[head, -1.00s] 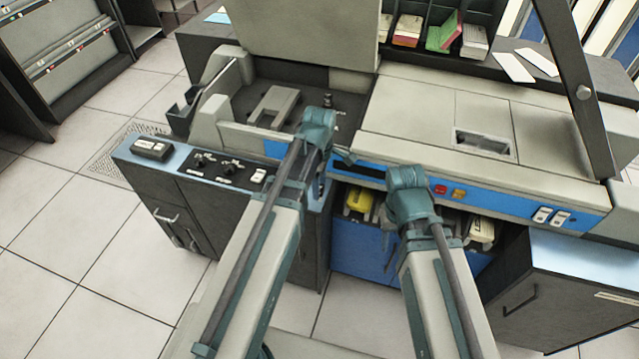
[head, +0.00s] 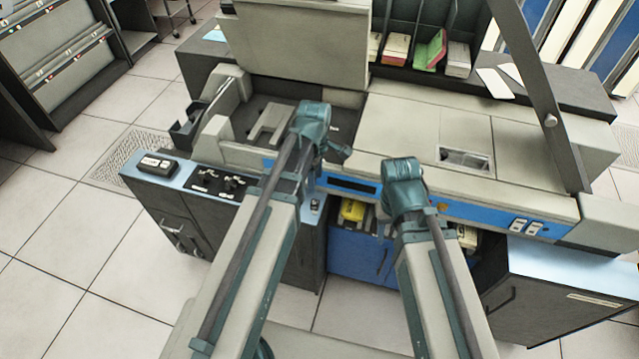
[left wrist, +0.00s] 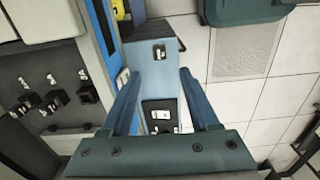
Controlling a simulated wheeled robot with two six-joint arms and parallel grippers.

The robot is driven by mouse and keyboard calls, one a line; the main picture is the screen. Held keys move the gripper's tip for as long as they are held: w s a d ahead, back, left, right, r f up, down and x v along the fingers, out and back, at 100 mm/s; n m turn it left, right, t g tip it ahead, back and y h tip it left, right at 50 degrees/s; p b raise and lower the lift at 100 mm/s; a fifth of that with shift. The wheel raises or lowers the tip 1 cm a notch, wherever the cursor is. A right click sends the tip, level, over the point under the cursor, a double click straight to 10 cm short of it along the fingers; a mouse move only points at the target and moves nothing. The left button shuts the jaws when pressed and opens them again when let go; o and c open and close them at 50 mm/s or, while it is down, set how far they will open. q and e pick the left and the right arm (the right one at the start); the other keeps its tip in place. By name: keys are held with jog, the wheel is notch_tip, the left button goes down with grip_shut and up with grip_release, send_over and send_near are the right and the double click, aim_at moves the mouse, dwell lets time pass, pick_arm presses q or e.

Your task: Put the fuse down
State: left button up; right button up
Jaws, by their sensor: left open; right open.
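I cannot make out a fuse in either view. My left gripper (head: 338,150) is over the grey machine (head: 415,120), near its dark open bay (head: 345,103). In the left wrist view its two fingers (left wrist: 162,85) stand apart with nothing held between them. Through the gap show a light blue ledge (left wrist: 150,85) and a black box with white keys (left wrist: 160,116). My right gripper (head: 385,222) is in front of the machine's blue front band; its fingers are mostly hidden behind its wrist, and I see nothing held.
The black box (head: 157,164) and dark knobs (head: 218,181) sit on the ledge at the machine's left. Yellow items (head: 353,211) show in a blue cabinet (head: 350,258) below. Card stacks (head: 430,52) stand in a rack behind. Tiled floor (head: 75,245) is clear at left.

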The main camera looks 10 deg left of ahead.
pick_arm(q)
jog(key=s+d+m+y, duration=0.1)
jog(key=s+d+m, duration=0.9)
jog(key=m, duration=1.1)
jog(key=s, duration=0.2)
jog(key=shift+s+d, duration=0.2)
jog(key=shift+s, duration=0.15)
